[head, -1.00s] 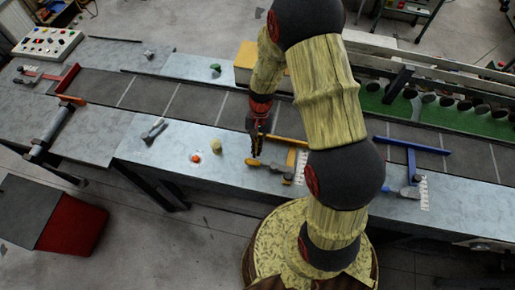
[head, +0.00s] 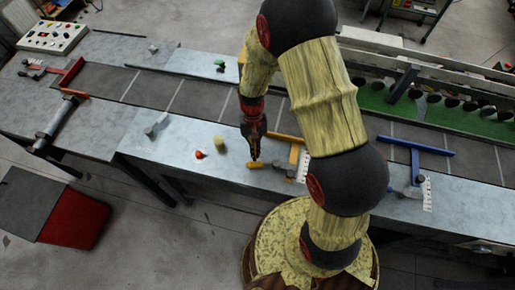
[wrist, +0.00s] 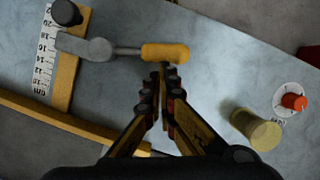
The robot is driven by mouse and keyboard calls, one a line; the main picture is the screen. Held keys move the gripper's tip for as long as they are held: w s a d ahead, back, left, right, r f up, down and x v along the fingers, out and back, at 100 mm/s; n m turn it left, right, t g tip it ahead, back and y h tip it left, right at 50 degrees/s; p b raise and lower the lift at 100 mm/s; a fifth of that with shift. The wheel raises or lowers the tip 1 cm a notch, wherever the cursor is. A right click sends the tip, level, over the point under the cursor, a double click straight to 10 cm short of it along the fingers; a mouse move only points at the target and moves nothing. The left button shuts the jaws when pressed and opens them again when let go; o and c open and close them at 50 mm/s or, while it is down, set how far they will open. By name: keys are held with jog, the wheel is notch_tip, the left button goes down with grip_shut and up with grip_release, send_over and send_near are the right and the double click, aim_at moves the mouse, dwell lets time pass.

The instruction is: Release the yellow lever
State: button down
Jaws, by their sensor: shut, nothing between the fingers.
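The yellow lever (head: 255,165) is on the metal table at the base of a yellow T-shaped guide (head: 295,155). In the wrist view its yellow handle (wrist: 165,53) ends a grey metal arm (wrist: 95,48) that runs left to the guide's bar beside a white ruler scale (wrist: 45,50). My gripper (head: 255,158) points down at the handle. In the wrist view my gripper (wrist: 163,68) is shut and empty, its fingertips right at the near side of the handle. Whether they touch it I cannot tell.
A pale yellow cylinder (wrist: 257,130) and a red button (wrist: 294,102) stand on the table right of my fingers in the wrist view. A blue guide (head: 415,150) with its lever stands farther right. The dark conveyor (head: 195,105) runs behind.

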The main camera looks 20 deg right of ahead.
aim_at(254, 166)
jog(key=s+n, duration=0.1)
jog(key=s+a+n, duration=0.1)
jog(key=n, duration=0.1)
jog(key=shift+a+h, duration=0.25)
jog(key=shift+h, duration=0.15)
jog(key=s+n, duration=0.1)
jog(key=n, duration=0.1)
jog(key=shift+s+a+n+h, duration=0.3)
jog(key=shift+s+a+h, duration=0.1)
jog(key=shift+s+a+n+h, duration=0.1)
jog(key=shift+s+n+h, duration=0.2)
jog(key=shift+s+n, duration=0.65)
jog(key=shift+s+n+h, duration=0.3)
jog(key=shift+s+n, duration=0.35)
jog(key=shift+n, duration=0.6)
